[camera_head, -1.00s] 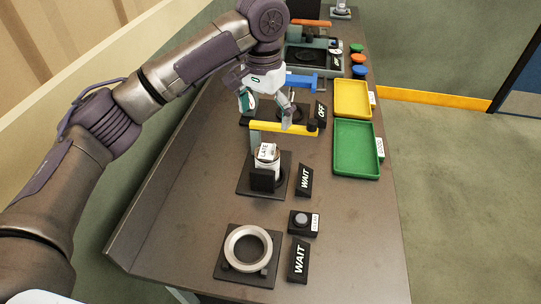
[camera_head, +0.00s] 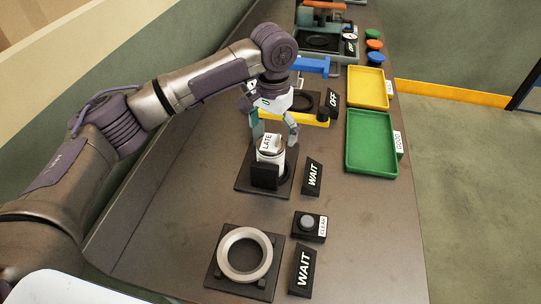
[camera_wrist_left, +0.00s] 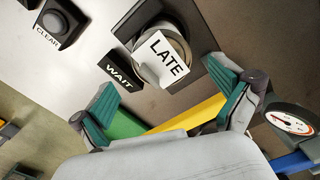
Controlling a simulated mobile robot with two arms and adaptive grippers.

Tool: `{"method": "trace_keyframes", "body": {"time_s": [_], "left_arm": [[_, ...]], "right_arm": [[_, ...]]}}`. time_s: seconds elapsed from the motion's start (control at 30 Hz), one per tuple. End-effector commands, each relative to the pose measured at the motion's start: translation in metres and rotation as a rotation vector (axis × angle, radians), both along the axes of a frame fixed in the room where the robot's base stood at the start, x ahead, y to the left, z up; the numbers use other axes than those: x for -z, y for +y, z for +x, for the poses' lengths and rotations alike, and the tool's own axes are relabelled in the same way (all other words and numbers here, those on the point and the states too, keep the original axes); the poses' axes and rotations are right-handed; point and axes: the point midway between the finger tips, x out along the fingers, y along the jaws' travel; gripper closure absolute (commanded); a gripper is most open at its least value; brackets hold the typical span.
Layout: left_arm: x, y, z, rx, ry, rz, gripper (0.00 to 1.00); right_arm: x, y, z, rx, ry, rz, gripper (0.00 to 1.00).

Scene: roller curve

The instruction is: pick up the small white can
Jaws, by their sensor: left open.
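The small white can (camera_head: 272,150) stands upright on a black square base in the middle of the bench, with a white tag reading LATE on it. My left gripper (camera_head: 273,136) is open, with its fingers just above and behind the can in the head view. In the left wrist view the can (camera_wrist_left: 178,62) with its LATE tag shows beyond the spread fingers (camera_wrist_left: 170,95), and nothing is between them. I cannot tell the exact gap to the can. My right gripper is not in view.
A black WAIT sign (camera_head: 312,179) stands right of the can. A grey ring on a base (camera_head: 222,263), a CLEAR button (camera_head: 308,223) and another WAIT sign (camera_head: 302,270) are nearer. Green (camera_head: 350,157) and yellow (camera_head: 353,88) trays lie right. A yellow bar (camera_head: 318,123) is behind the gripper.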

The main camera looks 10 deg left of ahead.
Motion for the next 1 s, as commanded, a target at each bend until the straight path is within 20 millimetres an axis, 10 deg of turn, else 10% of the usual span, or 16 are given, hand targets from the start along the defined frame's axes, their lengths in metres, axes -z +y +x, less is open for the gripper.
{"method": "trace_keyframes", "body": {"time_s": [0.83, 1.0], "left_arm": [[0.068, 0.005, -0.005, 0.000, -0.001, 0.000, 0.00], [0.068, 0.005, -0.005, 0.001, -0.001, 0.000, 0.25]], "right_arm": [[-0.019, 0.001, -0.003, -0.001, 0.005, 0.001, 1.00], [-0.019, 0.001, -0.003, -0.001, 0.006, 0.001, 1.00]]}}
